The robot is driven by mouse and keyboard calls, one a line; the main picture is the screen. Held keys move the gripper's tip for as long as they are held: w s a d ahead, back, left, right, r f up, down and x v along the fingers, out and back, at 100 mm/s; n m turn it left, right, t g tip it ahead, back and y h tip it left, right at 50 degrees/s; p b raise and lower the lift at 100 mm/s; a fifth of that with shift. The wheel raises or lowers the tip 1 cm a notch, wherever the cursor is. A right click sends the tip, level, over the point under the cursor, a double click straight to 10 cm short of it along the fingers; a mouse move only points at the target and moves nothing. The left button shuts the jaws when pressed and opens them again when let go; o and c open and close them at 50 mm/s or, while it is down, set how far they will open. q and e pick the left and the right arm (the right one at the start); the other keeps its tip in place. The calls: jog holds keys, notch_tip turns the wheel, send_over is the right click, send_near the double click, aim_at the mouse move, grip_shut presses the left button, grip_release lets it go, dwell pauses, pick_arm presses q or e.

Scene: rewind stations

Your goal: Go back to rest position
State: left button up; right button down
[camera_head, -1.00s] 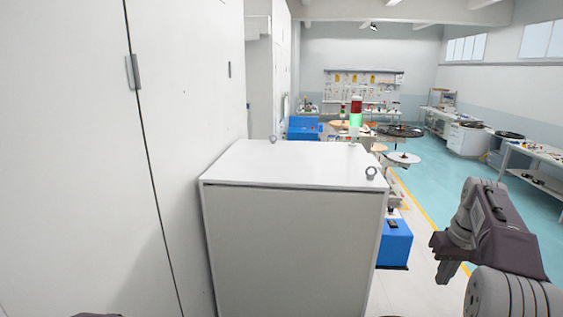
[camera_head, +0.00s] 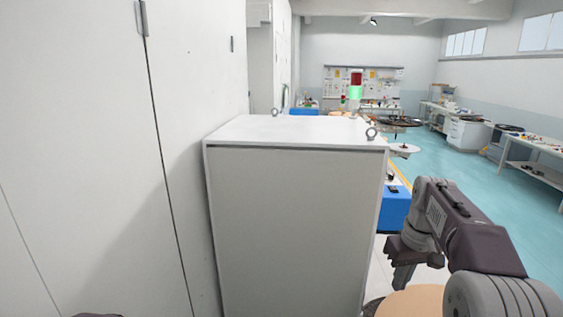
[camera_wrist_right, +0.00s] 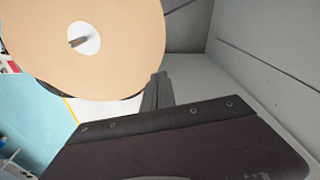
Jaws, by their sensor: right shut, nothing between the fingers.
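My right arm comes in at the lower right of the head view. Its gripper (camera_head: 402,278) points down, shut and empty, to the right of the grey cabinet. In the right wrist view the shut fingers (camera_wrist_right: 158,88) show narrow and upright at the middle, with nothing held. A large tan disc (camera_wrist_right: 105,30) with a white hub and a short spindle fills the upper left there. The disc's edge (camera_head: 415,303) also shows below the gripper in the head view. My left gripper is not in view.
A grey cabinet (camera_head: 290,220) with lifting eyes stands close ahead. Tall white lockers (camera_head: 80,150) line the left. A blue box (camera_head: 393,212) sits behind the cabinet's right side. A signal tower (camera_head: 355,88), workbenches (camera_head: 540,147) and open teal floor (camera_head: 450,175) lie beyond.

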jog(key=s+a+f+b, duration=0.3)
jog(key=s+f+b, duration=0.1)
jog(key=f, duration=0.6)
jog(key=s+a+f+m+b, duration=0.1)
jog(key=s+a+f+b, duration=0.2)
jog(key=s+f, duration=0.4)
jog(key=s+a+f+b, duration=0.4)
jog(key=s+f, duration=0.2)
jog(key=f, duration=0.9)
jog(key=shift+m+b, duration=0.3)
jog(key=shift+s, duration=0.15)
